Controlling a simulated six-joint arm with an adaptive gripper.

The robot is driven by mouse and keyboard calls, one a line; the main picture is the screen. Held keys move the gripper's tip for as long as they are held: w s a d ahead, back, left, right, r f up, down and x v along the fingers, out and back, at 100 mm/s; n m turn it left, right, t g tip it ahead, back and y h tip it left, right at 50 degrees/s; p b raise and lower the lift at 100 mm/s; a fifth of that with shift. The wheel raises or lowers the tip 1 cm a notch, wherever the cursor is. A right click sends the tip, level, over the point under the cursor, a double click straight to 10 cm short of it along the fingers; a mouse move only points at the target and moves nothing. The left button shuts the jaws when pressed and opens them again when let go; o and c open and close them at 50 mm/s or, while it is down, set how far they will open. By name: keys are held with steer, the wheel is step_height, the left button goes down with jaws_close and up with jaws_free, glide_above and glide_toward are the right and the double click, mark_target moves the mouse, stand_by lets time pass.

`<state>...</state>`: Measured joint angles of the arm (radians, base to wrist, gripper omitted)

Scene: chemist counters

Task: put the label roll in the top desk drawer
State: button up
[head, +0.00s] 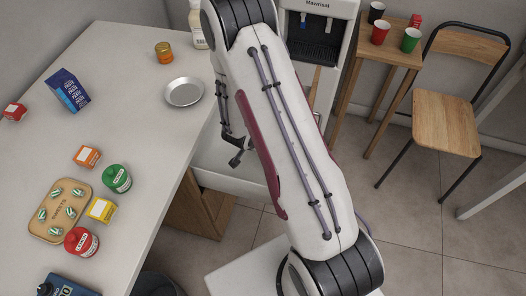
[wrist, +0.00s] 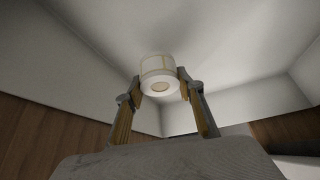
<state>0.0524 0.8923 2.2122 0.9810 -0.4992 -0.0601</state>
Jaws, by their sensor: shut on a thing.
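The label roll (wrist: 158,68) is a white roll with a tan core. In the wrist view it sits between the two fingertips of my gripper (wrist: 160,80), which is shut on it. Around it are pale walls and a pale floor, like the inside of a drawer. In the head view an open white drawer (head: 212,166) juts out by the long counter's right edge. My gripper (head: 236,152) is at this drawer, partly hidden by my arm. The roll is hidden in the head view. I cannot tell whether it touches the drawer floor.
The long counter (head: 130,60) at left carries a blue box (head: 69,90), a metal dish (head: 184,92), jars and a wooden tray (head: 40,228). A wooden cabinet (head: 195,212) is below the drawer. A water dispenser (head: 318,40), stool with cups and chair (head: 445,122) stand at the back.

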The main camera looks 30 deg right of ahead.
steer(key=shift+f, duration=0.45)
steer(key=shift+f, duration=2.1)
steer(key=shift+f, duration=0.15)
steer(key=o, duration=1.2)
steer(key=shift+r, duration=0.2)
steer(key=shift+s+a+r, duration=0.15)
steer(key=shift+a+r, duration=0.15)
steer(key=shift+r, duration=0.35)
steer(key=shift+v, duration=5.25)
